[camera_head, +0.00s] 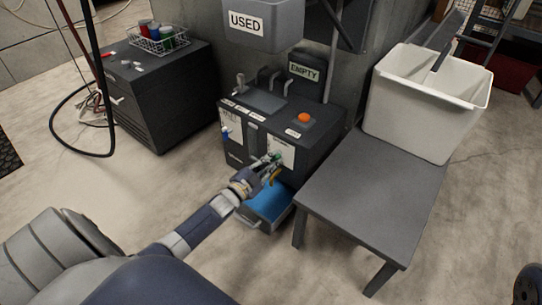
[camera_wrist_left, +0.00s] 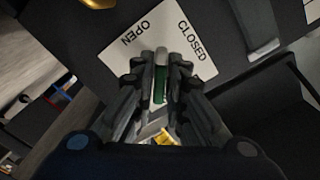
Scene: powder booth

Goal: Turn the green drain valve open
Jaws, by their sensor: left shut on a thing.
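The green drain valve (camera_wrist_left: 159,84) shows as a green handle between the fingers of my left gripper (camera_wrist_left: 162,70) in the left wrist view. The gripper is shut on it. A white plate (camera_wrist_left: 175,24) marked OPEN and CLOSED lies behind the handle, and the handle lies between the two words. In the head view my left gripper (camera_head: 266,166) reaches the front of the dark machine (camera_head: 318,150), at its white plate (camera_head: 284,152). The fingers cover most of the valve there. My right gripper is not in view.
A blue-lined tray (camera_head: 270,203) sticks out below the machine's front. A grey table (camera_head: 372,190) with a white bin (camera_head: 420,108) stands to the right. A dark cabinet (camera_head: 165,105) with a wire basket (camera_head: 160,42) stands at the left. An orange button (camera_head: 304,118) is on the machine's top.

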